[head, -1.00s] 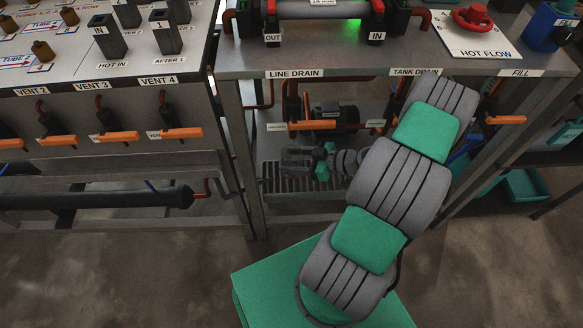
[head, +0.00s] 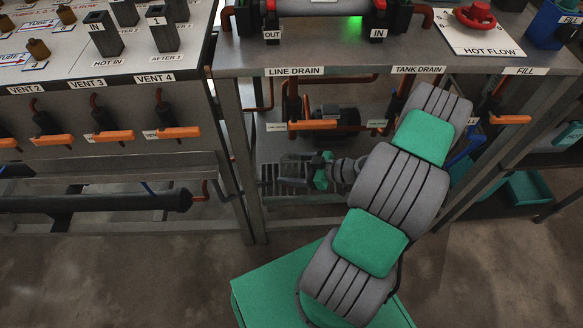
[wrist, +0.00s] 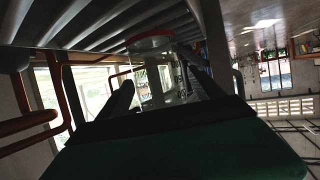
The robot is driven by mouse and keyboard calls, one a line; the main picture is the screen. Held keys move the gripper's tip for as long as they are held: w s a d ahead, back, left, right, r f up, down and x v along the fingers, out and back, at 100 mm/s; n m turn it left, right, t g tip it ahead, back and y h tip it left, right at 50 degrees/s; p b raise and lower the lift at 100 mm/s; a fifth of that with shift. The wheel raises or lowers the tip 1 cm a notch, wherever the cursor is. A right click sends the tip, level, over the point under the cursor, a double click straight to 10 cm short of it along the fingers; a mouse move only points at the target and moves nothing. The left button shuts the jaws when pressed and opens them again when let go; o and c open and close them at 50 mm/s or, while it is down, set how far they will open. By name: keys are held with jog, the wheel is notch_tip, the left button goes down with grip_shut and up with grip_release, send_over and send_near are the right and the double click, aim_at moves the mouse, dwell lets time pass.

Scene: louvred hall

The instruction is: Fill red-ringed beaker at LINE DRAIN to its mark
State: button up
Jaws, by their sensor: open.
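In the wrist view, which is tilted so the grate shows at the top, a clear glass beaker (wrist: 152,85) with a red ring (wrist: 151,42) stands against the slatted grate. My gripper (wrist: 157,68) is open, with one dark finger on each side of the beaker. I cannot tell whether either finger touches it. In the head view my gripper (head: 288,170) is low over the grate under the bench, and the beaker cannot be made out there. The LINE DRAIN label (head: 295,71) is on the bench edge above, with an orange valve handle (head: 312,125) lying level below it. The beaker's mark and any liquid cannot be made out.
The TANK DRAIN label (head: 417,70) and the FILL label (head: 525,71) are farther right on the bench edge. A bench leg (head: 240,165) stands left of my gripper. A dark pump (head: 335,120) and red-brown pipes (head: 262,95) crowd the space under the bench.

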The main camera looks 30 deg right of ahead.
jog(key=shift+s+d+r+p, duration=0.15)
jog(key=shift+d+r+p, duration=0.1)
jog(key=shift+r+p, duration=0.1)
jog(key=p+v, duration=0.2)
jog(key=v, duration=0.9)
jog(key=shift+s, duration=0.2)
